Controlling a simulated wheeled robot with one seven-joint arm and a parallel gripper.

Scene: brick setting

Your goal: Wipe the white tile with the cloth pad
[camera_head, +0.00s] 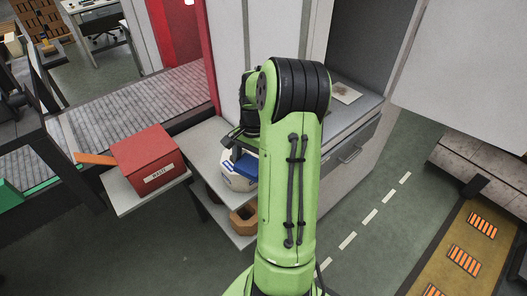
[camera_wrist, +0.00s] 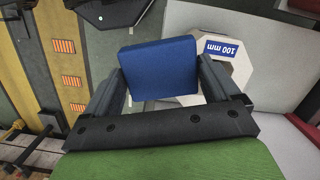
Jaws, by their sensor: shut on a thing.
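My gripper (camera_wrist: 158,88) is shut on a blue cloth pad (camera_wrist: 158,66), which sits between its two dark fingers in the wrist view. In the head view my gripper (camera_head: 238,143) is partly hidden by my green arm. A pale, flat tile with a brownish mark (camera_head: 345,92) lies on the grey cabinet top to the right of my arm.
A white block labelled "100 mm" (camera_wrist: 226,58) stands just behind the pad; it also shows in the head view (camera_head: 238,178). A red box (camera_head: 147,160) stands on the shelf to the left. A brown hexagonal ring (camera_head: 243,219) lies on a lower shelf.

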